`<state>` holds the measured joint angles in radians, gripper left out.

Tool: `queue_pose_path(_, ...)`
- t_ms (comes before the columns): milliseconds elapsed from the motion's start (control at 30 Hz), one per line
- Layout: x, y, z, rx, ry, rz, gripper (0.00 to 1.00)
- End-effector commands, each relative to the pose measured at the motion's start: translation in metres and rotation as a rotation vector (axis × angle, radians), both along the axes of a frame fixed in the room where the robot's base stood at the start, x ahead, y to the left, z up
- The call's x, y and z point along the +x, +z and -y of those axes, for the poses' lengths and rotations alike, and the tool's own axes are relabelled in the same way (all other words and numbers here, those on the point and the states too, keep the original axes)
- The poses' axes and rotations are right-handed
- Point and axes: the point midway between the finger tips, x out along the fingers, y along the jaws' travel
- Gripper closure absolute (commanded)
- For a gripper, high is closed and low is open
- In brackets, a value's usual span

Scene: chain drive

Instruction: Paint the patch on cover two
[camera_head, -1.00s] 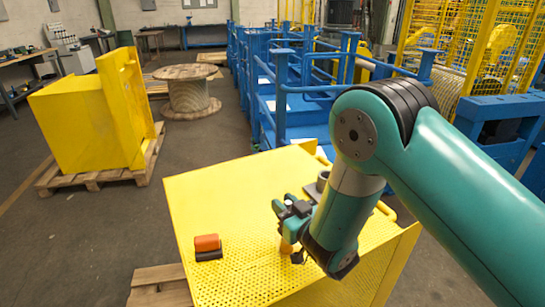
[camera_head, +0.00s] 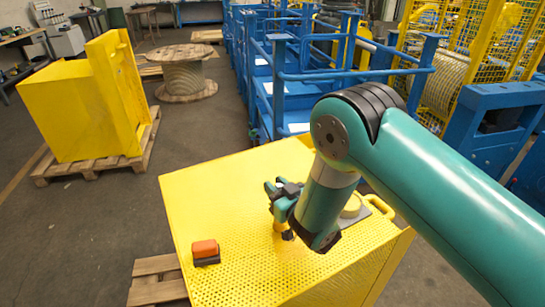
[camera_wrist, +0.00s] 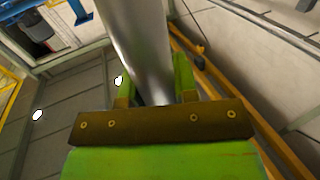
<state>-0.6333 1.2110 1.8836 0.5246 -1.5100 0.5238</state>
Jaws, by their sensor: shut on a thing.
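A large yellow perforated cover (camera_head: 215,190) fills the lower middle of the head view; I cannot tell if it is cover two. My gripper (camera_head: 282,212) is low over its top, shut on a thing. In the wrist view a smooth silver cylinder (camera_wrist: 135,45) stands between the green fingers of my gripper (camera_wrist: 155,85). In the head view a small orange-tan part (camera_head: 278,227) shows below the fingers, close to the cover; I cannot tell if it touches. A patch is not clearly visible; my arm hides part of the cover.
An orange block with a dark base (camera_head: 206,252) lies on the cover, left of my gripper. A yellow round thing (camera_head: 352,206) sits right of my arm, near a yellow handle (camera_head: 380,207). Another yellow cover (camera_head: 70,110) stands on a pallet. Blue railings (camera_head: 285,80) stand behind.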

Motion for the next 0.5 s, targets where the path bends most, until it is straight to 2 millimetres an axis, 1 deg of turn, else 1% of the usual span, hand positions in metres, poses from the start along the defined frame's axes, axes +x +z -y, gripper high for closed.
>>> queue_pose_path(33, 0.0, 0.015, -0.003, 0.003, 0.005, 0.005, 1.0)
queue_pose_path(200, -0.002, 0.029, -0.007, 0.003, 0.011, 0.004, 1.0)
queue_pose_path(500, -0.001, 0.057, -0.006, 0.003, 0.009, 0.005, 1.0)
